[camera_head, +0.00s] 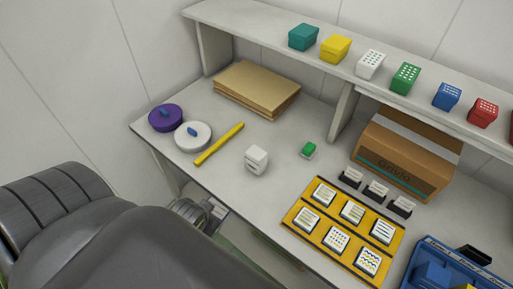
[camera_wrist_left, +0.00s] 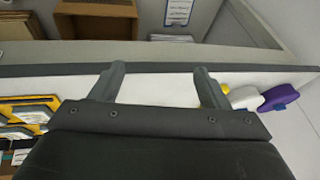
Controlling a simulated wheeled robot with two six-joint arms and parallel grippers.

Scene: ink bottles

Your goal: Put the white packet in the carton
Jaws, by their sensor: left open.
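A small white block-shaped thing (camera_head: 257,159) stands alone on the desk's middle. A white box with dark dots (camera_head: 370,64) stands on the raised shelf; I cannot tell for certain which is the white packet. A brown carton (camera_head: 408,152) with grey tape and a teal stripe sits under the shelf at right; its top looks shut. My left gripper (camera_head: 208,212) is at the desk's front edge, partly hidden by my arm. In the wrist view its two fingers (camera_wrist_left: 158,82) are apart with nothing between them. My right gripper is not in view.
The shelf holds several coloured boxes (camera_head: 335,48). On the desk are a purple disc (camera_head: 165,118), a white disc (camera_head: 193,137), a yellow stick (camera_head: 219,144), a brown folder stack (camera_head: 257,90), a small green thing (camera_head: 308,149), a yellow card tray (camera_head: 320,225) and a blue bin (camera_head: 420,252).

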